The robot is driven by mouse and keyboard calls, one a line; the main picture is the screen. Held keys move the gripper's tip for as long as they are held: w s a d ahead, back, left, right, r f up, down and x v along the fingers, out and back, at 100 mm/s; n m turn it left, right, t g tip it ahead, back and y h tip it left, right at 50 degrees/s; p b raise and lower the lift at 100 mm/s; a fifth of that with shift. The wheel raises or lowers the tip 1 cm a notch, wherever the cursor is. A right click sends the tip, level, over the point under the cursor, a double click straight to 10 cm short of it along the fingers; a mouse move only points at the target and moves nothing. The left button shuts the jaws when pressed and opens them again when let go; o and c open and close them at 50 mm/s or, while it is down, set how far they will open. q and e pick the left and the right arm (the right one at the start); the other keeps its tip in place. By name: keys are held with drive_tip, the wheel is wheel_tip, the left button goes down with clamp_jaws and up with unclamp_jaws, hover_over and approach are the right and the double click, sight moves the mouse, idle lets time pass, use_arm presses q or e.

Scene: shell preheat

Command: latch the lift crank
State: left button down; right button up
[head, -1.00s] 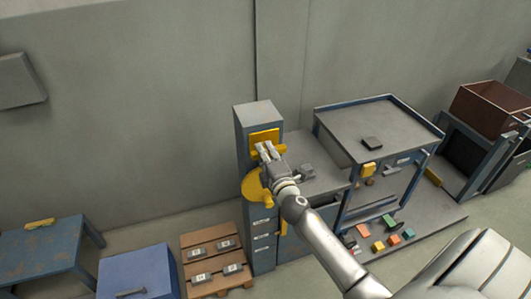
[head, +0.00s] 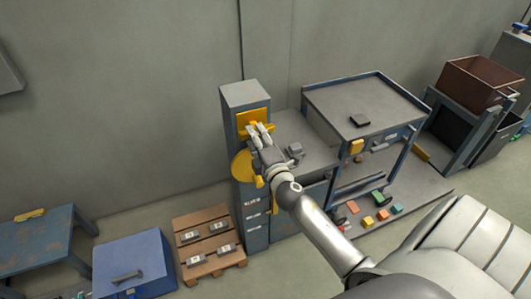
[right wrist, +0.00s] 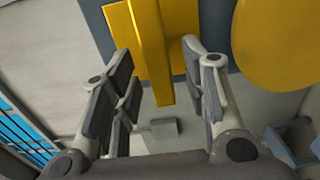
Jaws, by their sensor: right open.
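The lift crank shows as a yellow bar (right wrist: 151,50) in front of a yellow plate (right wrist: 120,40) in the right wrist view. In the head view the yellow plate (head: 252,120) is on the upper part of a blue-grey column (head: 246,96). My right gripper (head: 262,130) is at the plate. In the right wrist view my right gripper (right wrist: 165,90) is open, with the bar's lower end between its fingers; I cannot tell whether they touch it. A yellow disc (head: 241,166) is on the column below the plate. The latch cannot be made out. My left gripper is not in view.
A blue-framed bench (head: 340,92) stands right of the column, with several coloured blocks (head: 367,221) low at its front. A wooden pallet (head: 197,218) with several weights and a blue box (head: 130,255) are at left. A wall is close behind the column.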

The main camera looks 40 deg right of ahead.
drive_tip(key=v, duration=0.9)
drive_tip(key=shift+s+a, duration=0.15)
drive_tip(key=shift+s, duration=0.05)
drive_tip(key=s+a+f+m+g+y, duration=0.1)
drive_tip(key=s+a+f+m+g, duration=0.15)
drive_tip(key=f, duration=0.85)
drive_tip(key=s+a+f+m+g+y, duration=0.1)
drive_tip(key=s+f+m+g, duration=0.2)
drive_tip(key=f, duration=0.9)
drive_tip(key=s+a+f+m+g, duration=0.1)
drive_tip(key=s+a+f+g, duration=0.3)
drive_tip(key=f, duration=0.7)
drive_tip(key=s+a+f+m+g, duration=0.1)
drive_tip(key=s+f+m+g, duration=0.1)
drive_tip(key=s+f, duration=0.4)
drive_tip(key=s+f+m+g+y, duration=0.1)
drive_tip(key=s+f, duration=0.6)
drive_tip(key=s, duration=0.8)
drive_tip(key=s+a+f+m+g+y, duration=0.1)
drive_tip(key=s+f+m+g, duration=0.2)
drive_tip(key=s+f, duration=0.3)
drive_tip(key=s+g, duration=0.1)
drive_tip(key=s, duration=0.3)
drive_tip(key=shift+s+a+f, duration=0.2)
drive_tip(key=shift+s+a, duration=0.1)
drive_tip(key=shift+a, duration=0.05)
drive_tip(key=shift+m, duration=0.25)
